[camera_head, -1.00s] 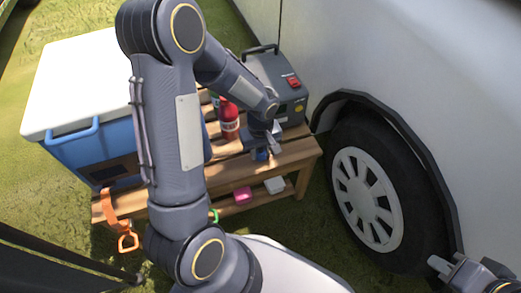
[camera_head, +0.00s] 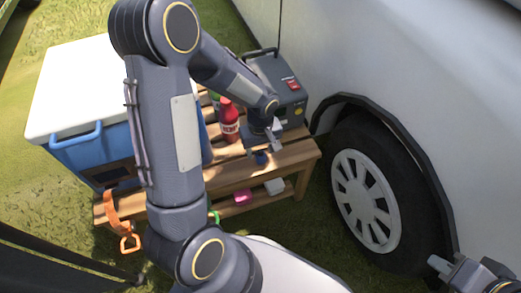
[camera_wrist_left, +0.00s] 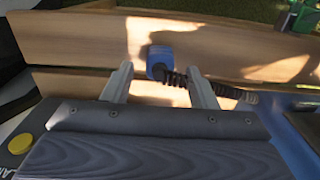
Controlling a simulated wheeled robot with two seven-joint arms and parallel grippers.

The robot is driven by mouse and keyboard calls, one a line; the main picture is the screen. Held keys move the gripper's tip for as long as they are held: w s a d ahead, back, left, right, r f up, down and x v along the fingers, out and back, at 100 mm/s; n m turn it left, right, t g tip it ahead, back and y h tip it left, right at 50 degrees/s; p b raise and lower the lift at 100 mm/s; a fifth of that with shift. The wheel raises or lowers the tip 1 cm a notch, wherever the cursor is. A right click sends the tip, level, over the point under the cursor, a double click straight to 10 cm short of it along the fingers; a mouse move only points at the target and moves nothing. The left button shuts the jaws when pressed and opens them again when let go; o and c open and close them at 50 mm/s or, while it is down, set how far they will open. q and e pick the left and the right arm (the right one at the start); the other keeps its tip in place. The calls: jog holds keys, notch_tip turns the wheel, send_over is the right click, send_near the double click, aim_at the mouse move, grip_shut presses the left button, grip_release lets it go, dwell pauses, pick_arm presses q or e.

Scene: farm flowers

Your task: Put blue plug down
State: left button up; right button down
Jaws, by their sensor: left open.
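The blue plug (camera_wrist_left: 159,59) lies on the wooden bench (camera_wrist_left: 75,38), with its dark coiled cord (camera_wrist_left: 176,78) trailing to the right in the left wrist view. In the head view the plug (camera_head: 261,158) is a small blue spot near the bench's front edge. My left gripper (camera_wrist_left: 157,78) is open. Its fingers stand on either side of the cord, with the plug just beyond the fingertips. In the head view this gripper (camera_head: 270,147) is just above the plug. My right gripper (camera_head: 440,264) is partly in view at the lower right, by the wheel; its jaws are unclear.
A blue cooler with a white lid (camera_head: 75,85) stands on the left of the bench. A red bottle (camera_head: 229,122) and a grey power box (camera_head: 278,85) stand behind my gripper. The van's wheel (camera_head: 370,195) is to the right. Pink and white items lie on the lower shelf.

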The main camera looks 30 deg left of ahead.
aim_at(260, 151)
pick_arm(q)
jog(key=s+r+m+t+h+p, duration=0.1)
jog(key=s+r+m+p, duration=0.15)
jog(key=r, duration=0.65)
jog(key=s+r+m+t+h+p, duration=0.1)
jog(key=s+r, duration=0.3)
jog(key=r, duration=0.6)
jog(key=s+d+r+m+t+h, duration=0.1)
jog(key=s+d+r+m, duration=0.1)
jog(key=s, duration=0.3)
jog(key=s+d+r+m+t, duration=0.2)
jog(key=s+m, duration=0.1)
jog(key=s, duration=0.2)
jog(key=shift+s+t+h, duration=0.25)
jog(key=shift+t+h, duration=0.05)
jog(key=shift+h, duration=0.1)
jog(key=shift+d+r, duration=0.1)
jog(key=shift+r, duration=0.05)
notch_tip(260, 151, up, 30)
jog(key=p, duration=2.9)
jog(key=shift+p, duration=0.35)
